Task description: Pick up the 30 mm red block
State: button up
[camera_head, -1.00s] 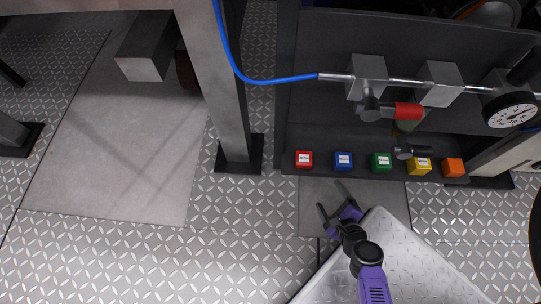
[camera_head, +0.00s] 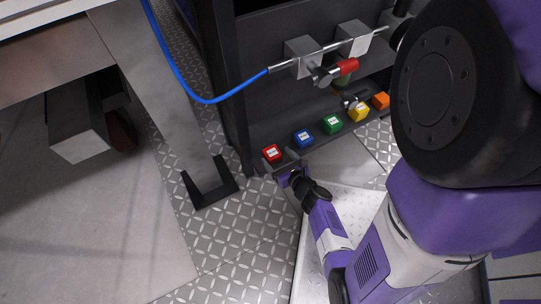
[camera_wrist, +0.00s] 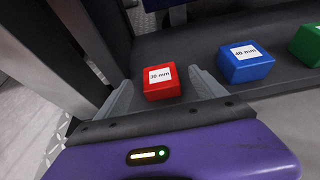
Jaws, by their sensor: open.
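The red block (camera_wrist: 160,83), labelled 30 mm, sits on the dark shelf in the wrist view. It lies just ahead of and between the two spread fingers of my gripper (camera_wrist: 162,92), nearer the right finger at its edge. I cannot tell whether either finger touches it. In the head view the red block (camera_head: 272,153) is at the left end of the block row, with my gripper (camera_head: 281,168) right in front of it. My gripper is open.
A blue block (camera_wrist: 246,62) labelled 40 mm stands right of the red one, then a green block (camera_wrist: 309,44). Yellow (camera_head: 358,112) and orange (camera_head: 381,101) blocks continue the row. A dark upright post (camera_head: 228,95) stands left of the red block. A blue hose (camera_head: 190,88) hangs above.

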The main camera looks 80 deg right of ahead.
aim_at(273, 154)
jog(key=b+x, duration=0.1)
jog(key=x, duration=0.1)
jog(key=b+x, duration=0.1)
jog(key=x, duration=0.1)
jog(key=shift+w+d+f, duration=0.15)
jog(key=shift+w+f, duration=0.1)
jog(key=shift+f, duration=0.2)
jog(key=shift+r, duration=0.1)
grip_shut()
